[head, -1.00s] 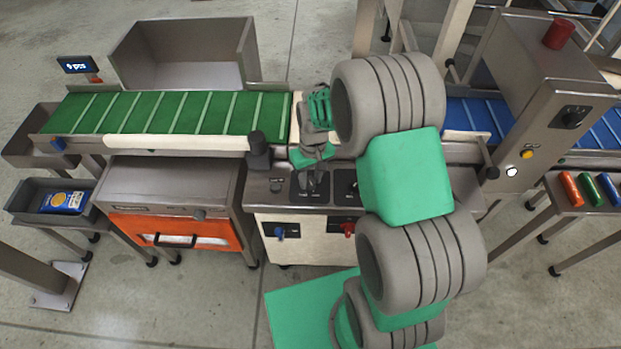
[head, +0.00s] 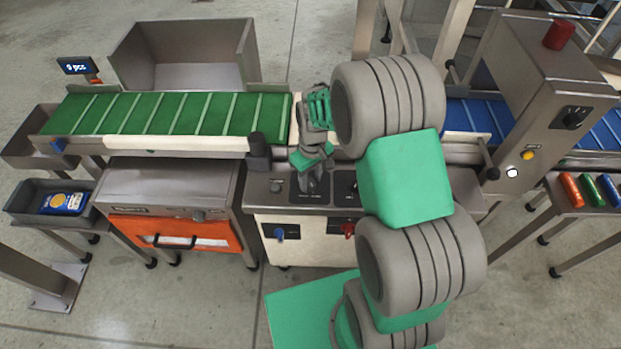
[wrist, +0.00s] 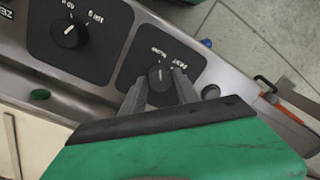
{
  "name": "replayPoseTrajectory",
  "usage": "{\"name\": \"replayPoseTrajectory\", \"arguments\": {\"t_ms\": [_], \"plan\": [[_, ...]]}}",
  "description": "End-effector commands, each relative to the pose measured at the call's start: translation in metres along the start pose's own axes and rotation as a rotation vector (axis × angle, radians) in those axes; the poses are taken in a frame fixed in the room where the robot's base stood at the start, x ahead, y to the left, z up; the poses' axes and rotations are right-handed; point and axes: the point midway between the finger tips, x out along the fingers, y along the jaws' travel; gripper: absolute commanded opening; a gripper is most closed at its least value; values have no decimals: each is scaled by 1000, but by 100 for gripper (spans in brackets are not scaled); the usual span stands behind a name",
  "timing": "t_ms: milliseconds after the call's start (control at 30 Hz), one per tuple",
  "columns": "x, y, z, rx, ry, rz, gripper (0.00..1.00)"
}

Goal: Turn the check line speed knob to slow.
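A dark round knob (wrist: 158,76) with a pointer sits on a black panel in the wrist view, with small labels on both sides of its top; the lettering is hard to read. My gripper (wrist: 160,86) has its two fingers apart, one on each side of this knob; I cannot tell whether they touch it. In the head view my gripper (head: 312,187) reaches down over the left black panel (head: 297,197) of the middle console and hides the knob. A second, similar knob (wrist: 70,34) is on the neighbouring panel in the wrist view.
A green belt (head: 180,113) lies left of the arm and a blue belt (head: 465,115) right. A dark post (head: 259,150) and a small round button (head: 276,186) are close left of my gripper. Another knob (head: 574,117) is on the grey cabinet at right.

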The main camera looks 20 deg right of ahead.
Motion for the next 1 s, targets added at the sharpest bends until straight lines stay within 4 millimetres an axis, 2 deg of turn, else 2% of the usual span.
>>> {"name": "replayPoseTrajectory", "arguments": {"t_ms": [33, 200, 467, 567, 800, 1000], "plan": [[0, 0, 0, 0, 0, 0, 41], [0, 0, 0, 1, -1, 0, 55], [-1, 0, 0, 2, -1, 0, 55], [-13, 0, 0, 2, 0, 1, 55], [-61, 0, 0, 1, 2, 1, 55], [-78, 0, 0, 1, -2, 0, 55]]}}
